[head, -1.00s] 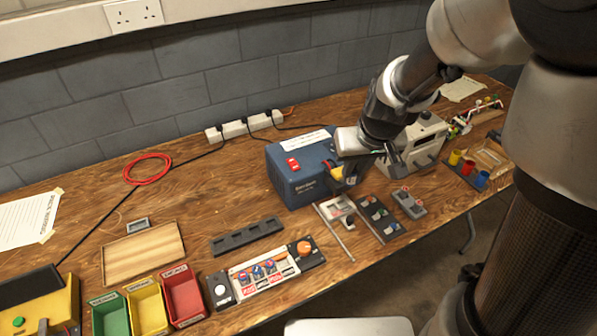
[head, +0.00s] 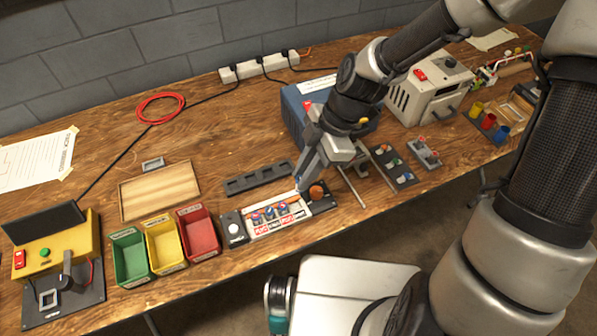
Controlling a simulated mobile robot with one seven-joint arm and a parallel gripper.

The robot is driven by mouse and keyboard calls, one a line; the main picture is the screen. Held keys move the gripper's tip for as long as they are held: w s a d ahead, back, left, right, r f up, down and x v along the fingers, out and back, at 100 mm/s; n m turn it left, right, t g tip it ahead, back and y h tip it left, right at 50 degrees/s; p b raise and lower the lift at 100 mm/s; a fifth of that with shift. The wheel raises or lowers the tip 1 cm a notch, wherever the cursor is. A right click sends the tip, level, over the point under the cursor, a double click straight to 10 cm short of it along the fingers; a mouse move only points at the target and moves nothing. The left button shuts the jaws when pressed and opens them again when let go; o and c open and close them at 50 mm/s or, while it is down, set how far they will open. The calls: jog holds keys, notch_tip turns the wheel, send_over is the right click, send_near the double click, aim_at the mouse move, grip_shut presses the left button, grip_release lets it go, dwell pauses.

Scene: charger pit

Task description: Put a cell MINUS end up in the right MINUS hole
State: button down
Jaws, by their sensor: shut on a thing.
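The charger (head: 280,226) is a low white block with red-and-white labels, near the front edge of the bench in the head view. Several cells with blue and red tops (head: 269,213) stand in its left and middle part. My gripper (head: 300,184) points down over the right end of the charger, beside the orange knob (head: 317,191). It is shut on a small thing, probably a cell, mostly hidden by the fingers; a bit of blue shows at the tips. I cannot tell which end of it is up, nor whether it touches the right hole.
A dark slotted rack (head: 258,179) lies just behind the charger. Green (head: 131,262), yellow and red bins stand to its left. The blue box (head: 293,112) is behind my arm. A dark tray (head: 391,166) lies to the right. Bare wood lies behind the rack.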

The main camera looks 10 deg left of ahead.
jog(key=shift+s+a+r+n, duration=0.1)
jog(key=shift+s+a+n, duration=0.3)
jog(key=shift+a+n, duration=0.25)
jog(key=shift+f+b, duration=3.3)
jog(key=shift+b, duration=0.15)
jog(key=shift+f+b, duration=0.3)
jog(key=shift+f, duration=0.35)
jog(key=shift+d+f, duration=0.1)
jog(key=shift+f, duration=0.15)
jog(key=c, duration=1.6)
grip_release()
jog(key=shift+o, duration=0.2)
jog(key=shift+r, duration=0.15)
jog(key=shift+r+p, duration=3.4)
jog(key=shift+p, duration=0.15)
